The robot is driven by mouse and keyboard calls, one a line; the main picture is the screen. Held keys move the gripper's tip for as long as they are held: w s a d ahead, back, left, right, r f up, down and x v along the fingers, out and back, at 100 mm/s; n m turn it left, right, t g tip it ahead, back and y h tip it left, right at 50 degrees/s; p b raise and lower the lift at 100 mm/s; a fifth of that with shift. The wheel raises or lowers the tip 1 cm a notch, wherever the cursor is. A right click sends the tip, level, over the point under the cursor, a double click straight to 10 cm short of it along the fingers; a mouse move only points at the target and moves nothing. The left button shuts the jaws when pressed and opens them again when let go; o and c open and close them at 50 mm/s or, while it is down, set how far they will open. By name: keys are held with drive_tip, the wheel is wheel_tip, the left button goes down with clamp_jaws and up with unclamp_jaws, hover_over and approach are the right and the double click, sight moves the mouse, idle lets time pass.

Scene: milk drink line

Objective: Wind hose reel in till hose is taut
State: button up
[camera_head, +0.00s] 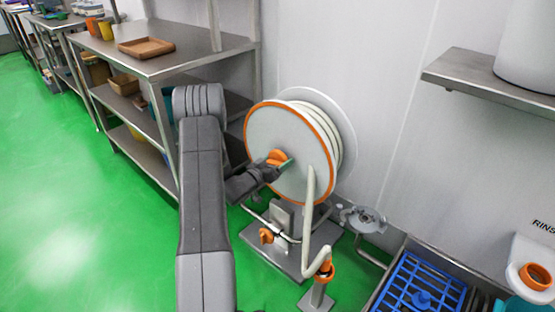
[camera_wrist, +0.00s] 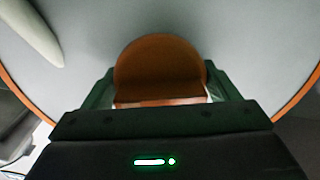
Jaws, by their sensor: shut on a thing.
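The hose reel (camera_head: 290,140) stands against the wall, a pale grey disc with an orange rim and white hose wound behind it. An orange knob (camera_head: 277,155) sticks out from the disc's face. My gripper (camera_head: 286,166) is shut on this knob, which also shows between the fingers in the wrist view (camera_wrist: 160,70). The pale hose (camera_head: 309,215) hangs down in front of the disc and bends near the floor towards an orange-topped post (camera_head: 323,271). The fingers partly hide the knob.
A steel shelf table (camera_head: 190,38) with a brown tray (camera_head: 146,47) stands left of the reel. A second orange knob (camera_head: 266,236) sits low on the reel's stand. A blue rack (camera_head: 418,285) and a wall shelf (camera_head: 480,75) are at right. Green floor at left is clear.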

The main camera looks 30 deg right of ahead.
drive_tip(key=n+p, duration=0.3)
drive_tip(key=n, duration=0.4)
drive_tip(key=n+p, duration=0.1)
drive_tip(key=n, duration=0.3)
drive_tip(key=shift+n+p, duration=0.55)
drive_tip(key=shift+n, duration=1.15)
drive_tip(key=shift+f, duration=0.1)
drive_tip(key=o, duration=1.1)
drive_tip(key=shift+a, duration=0.15)
drive_tip(key=p+v, duration=0.1)
drive_tip(key=v, duration=1.2)
drive_tip(key=shift+s+a+p, duration=0.25)
drive_tip(key=shift+a+p, duration=0.05)
drive_tip(key=shift+p, duration=0.05)
